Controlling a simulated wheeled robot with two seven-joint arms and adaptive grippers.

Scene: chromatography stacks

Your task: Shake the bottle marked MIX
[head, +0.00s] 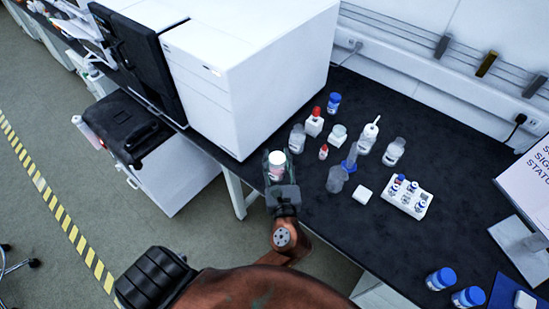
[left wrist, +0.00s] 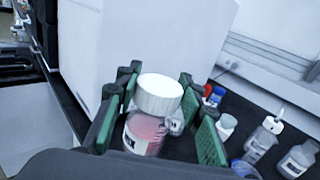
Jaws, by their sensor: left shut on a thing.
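A bottle with a white cap (head: 277,158) is between the fingers of my left gripper (head: 279,172), at the front edge of the black bench. In the left wrist view its white cap (left wrist: 159,93) stands up between the green-padded fingers, and the clear body (left wrist: 147,130) holds pink contents. Its label is partly hidden and shows a final "X". My left gripper is shut on this bottle, which looks slightly tilted in the left wrist view. I cannot tell whether its base touches the bench. My right gripper is not in view.
Clear bottles (head: 394,152), a clear beaker (head: 337,179) and red- and blue-capped containers stand right of the gripper. A white vial rack (head: 407,197) is farther right. A large white instrument (head: 245,70) stands behind. Blue-lidded jars (head: 441,279) are at the lower right.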

